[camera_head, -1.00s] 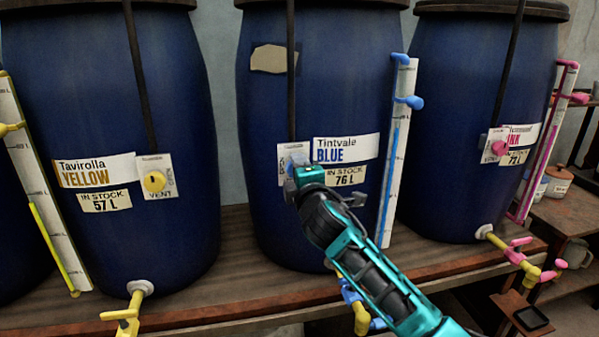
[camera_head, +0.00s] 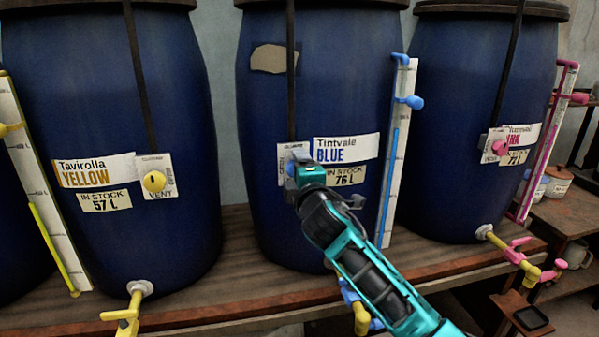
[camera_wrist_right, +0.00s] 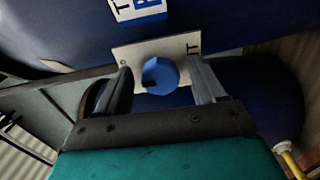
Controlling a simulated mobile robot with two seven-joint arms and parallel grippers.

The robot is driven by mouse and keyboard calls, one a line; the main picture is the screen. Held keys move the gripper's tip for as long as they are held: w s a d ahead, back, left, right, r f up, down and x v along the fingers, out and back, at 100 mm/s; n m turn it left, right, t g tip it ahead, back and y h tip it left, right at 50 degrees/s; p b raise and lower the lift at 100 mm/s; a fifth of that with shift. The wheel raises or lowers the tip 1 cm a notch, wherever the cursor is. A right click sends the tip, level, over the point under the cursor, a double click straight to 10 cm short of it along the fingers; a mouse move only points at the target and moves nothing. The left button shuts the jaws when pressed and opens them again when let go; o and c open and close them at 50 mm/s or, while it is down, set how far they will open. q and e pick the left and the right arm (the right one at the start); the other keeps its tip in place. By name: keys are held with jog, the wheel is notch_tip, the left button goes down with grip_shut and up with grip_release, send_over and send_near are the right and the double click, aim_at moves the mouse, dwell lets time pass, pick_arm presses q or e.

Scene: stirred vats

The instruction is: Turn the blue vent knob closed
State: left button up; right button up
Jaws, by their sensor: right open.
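The blue vent knob (camera_wrist_right: 160,76) sits on a white plate (camera_wrist_right: 128,55) on the middle barrel (camera_head: 325,80), labelled Tintvale Blue. A dark mark shows on the left of its face in the right wrist view. My right gripper (camera_wrist_right: 163,85) is open, with one finger on either side of the knob. I cannot tell whether the fingers touch it. In the head view the gripper (camera_head: 295,168) covers most of the knob, and only a bit of blue shows. My left gripper is not in view.
A yellow vent knob (camera_head: 154,181) is on the left barrel and a pink one (camera_head: 500,147) on the right barrel. A white level gauge (camera_head: 398,150) stands right of the middle barrel. A blue and yellow tap (camera_head: 358,308) sits low, beside my arm.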

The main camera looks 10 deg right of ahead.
jog(key=s, duration=1.3)
jog(key=s+d+f+m+g, duration=0.1)
jog(key=s+f+m, duration=0.4)
jog(key=f, duration=0.6)
jog(key=s+d+f+m+g+y, duration=0.1)
jog(key=s+f+m+g, duration=0.2)
jog(key=s+f, duration=0.7)
jog(key=s+d+f+m+g+y, duration=0.1)
jog(key=s+f+m+g, duration=0.2)
jog(key=s+f+m, duration=0.4)
notch_tip(320, 180, down, 5)
jog(key=shift+s+r, duration=0.2)
jog(key=shift+s, duration=0.05)
jog(key=shift+d, duration=0.1)
